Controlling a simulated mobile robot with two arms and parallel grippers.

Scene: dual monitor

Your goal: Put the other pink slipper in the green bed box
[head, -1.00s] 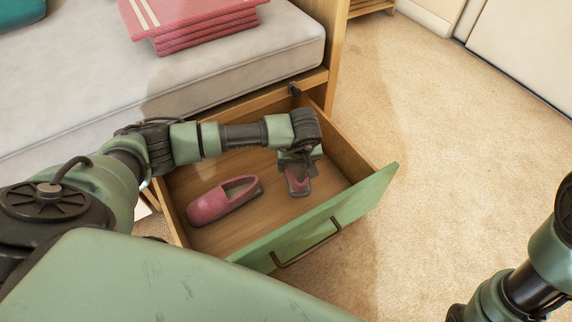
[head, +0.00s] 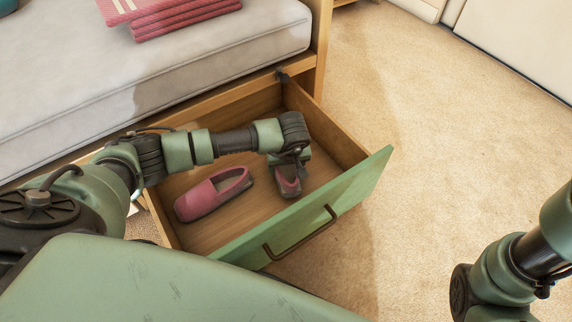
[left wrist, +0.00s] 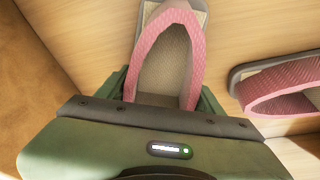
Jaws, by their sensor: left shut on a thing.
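The green bed box (head: 346,198) is a pulled-out wooden drawer with a green front under the bed. One pink slipper (head: 207,197) lies on its floor at the left; it also shows at the right of the left wrist view (left wrist: 285,97). My left gripper (head: 288,172) is inside the box outline, shut on the other pink slipper (head: 289,186). In the left wrist view this slipper (left wrist: 165,16) sits between the fingers, its near end hidden by the gripper. It is low over the box floor; I cannot tell whether it touches. My right gripper is out of view.
The grey mattress (head: 215,60) bears folded red blankets (head: 185,18) behind the box. The box has a dark handle (head: 300,236) on its front. A wooden bed post (head: 318,50) stands at its back right. Carpet (head: 440,140) is clear to the right.

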